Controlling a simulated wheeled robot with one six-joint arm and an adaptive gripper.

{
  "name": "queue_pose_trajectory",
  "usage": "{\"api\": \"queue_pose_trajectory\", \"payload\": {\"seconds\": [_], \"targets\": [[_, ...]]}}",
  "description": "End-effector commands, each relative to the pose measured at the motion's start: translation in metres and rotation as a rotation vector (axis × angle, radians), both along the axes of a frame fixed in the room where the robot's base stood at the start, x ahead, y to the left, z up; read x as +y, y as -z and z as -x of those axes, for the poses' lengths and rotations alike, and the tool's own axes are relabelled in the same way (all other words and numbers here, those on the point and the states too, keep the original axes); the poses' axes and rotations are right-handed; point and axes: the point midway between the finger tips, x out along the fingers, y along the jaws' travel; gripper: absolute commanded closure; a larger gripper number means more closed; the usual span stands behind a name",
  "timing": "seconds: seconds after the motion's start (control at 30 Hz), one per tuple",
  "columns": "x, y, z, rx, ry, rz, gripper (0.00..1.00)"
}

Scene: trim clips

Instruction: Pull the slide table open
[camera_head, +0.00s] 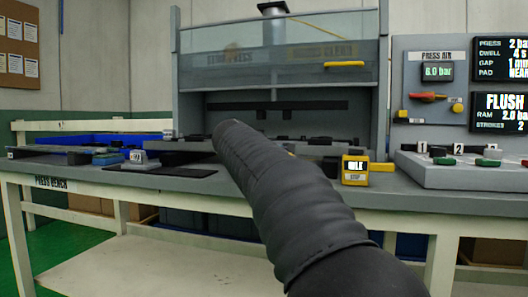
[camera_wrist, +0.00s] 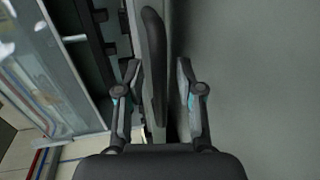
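The press (camera_head: 280,75) stands on the bench, with its clear guard across the upper part. A low grey slab at its base, which looks like the slide table (camera_head: 312,149), is partly hidden by my dark sleeved arm. In the wrist view my gripper (camera_wrist: 160,75) is open, with a finger on each side of a long dark bar (camera_wrist: 153,50) that looks like a handle. A gap shows between the bar and the right finger; the left finger is closer, and I cannot tell if it touches. My gripper is hidden in the head view.
A yellow-framed box with a display (camera_head: 355,169) stands right of my arm on the press bench (camera_head: 200,184). A grey panel with numbered controls (camera_head: 470,171) is further right. Small blocks (camera_head: 107,158) and a blue tray (camera_head: 95,140) are at the left.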

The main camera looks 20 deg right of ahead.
Motion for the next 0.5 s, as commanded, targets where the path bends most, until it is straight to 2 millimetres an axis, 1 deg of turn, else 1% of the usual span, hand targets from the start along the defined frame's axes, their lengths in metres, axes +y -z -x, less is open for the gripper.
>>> {"api": "queue_pose_trajectory", "payload": {"seconds": [0.3, 0.43, 0.5], "targets": [[0.002, -0.001, 0.002, -0.001, -0.002, 0.000, 0.61], [0.010, -0.004, 0.011, -0.001, -0.002, 0.000, 0.61], [0.017, -0.007, 0.020, -0.002, -0.004, 0.001, 0.61]]}}
